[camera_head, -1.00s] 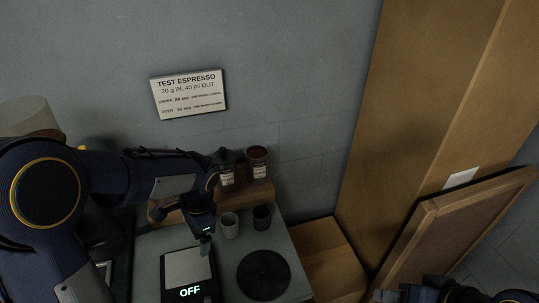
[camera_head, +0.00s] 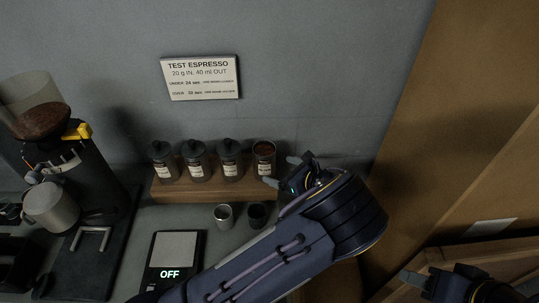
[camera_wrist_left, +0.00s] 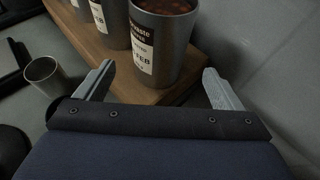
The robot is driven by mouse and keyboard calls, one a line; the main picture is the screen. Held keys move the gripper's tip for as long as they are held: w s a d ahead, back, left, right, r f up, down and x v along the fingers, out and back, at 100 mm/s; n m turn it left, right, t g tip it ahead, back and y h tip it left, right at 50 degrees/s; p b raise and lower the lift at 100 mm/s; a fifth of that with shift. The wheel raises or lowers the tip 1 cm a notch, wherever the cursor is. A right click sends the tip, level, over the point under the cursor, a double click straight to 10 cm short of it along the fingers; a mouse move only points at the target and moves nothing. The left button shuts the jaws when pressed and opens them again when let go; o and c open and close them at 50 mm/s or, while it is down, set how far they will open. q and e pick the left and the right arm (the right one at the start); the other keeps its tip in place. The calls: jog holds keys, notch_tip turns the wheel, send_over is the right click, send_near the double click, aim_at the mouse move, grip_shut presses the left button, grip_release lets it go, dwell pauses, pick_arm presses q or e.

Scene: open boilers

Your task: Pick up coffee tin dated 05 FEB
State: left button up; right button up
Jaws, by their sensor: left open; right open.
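Several grey tins stand in a row on a wooden shelf block (camera_head: 205,190) in the head view. The rightmost tin (camera_head: 264,158) has no lid and shows brown contents; the wrist view shows it up close (camera_wrist_left: 163,40). Its label reads "FEB" there, but the day number is not clear. My left gripper (camera_head: 282,171) is open beside this tin's right side, its fingers spread to either side of it in the wrist view, not closed on it. A neighbouring tin (camera_wrist_left: 112,22) is partly cut off. My right gripper (camera_head: 413,284) is open and empty at the lower right.
Two small cups, one grey (camera_head: 224,217) and one dark (camera_head: 257,215), stand in front of the block. A scale reading OFF (camera_head: 172,262) and a grinder (camera_head: 70,160) are to the left. A wall (camera_head: 310,80) rises close behind the tins.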

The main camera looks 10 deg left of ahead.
aim_at(265, 162)
pick_arm(q)
jog(key=shift+w+a+f, duration=0.15)
jog(key=shift+w+a, duration=0.05)
jog(key=shift+w, duration=0.15)
jog(key=shift+a+f, duration=0.1)
jog(key=shift+a, duration=0.2)
jog(key=x, duration=0.2)
jog(key=b+x, duration=0.1)
jog(key=x, duration=0.1)
jog(key=r+x, duration=0.1)
jog(key=x, duration=0.1)
jog(key=shift+w+a+f+b, duration=0.1)
jog(key=shift+a+b, duration=0.2)
jog(key=shift+b, duration=0.1)
jog(key=c, duration=1.3)
jog(key=shift+o, duration=0.2)
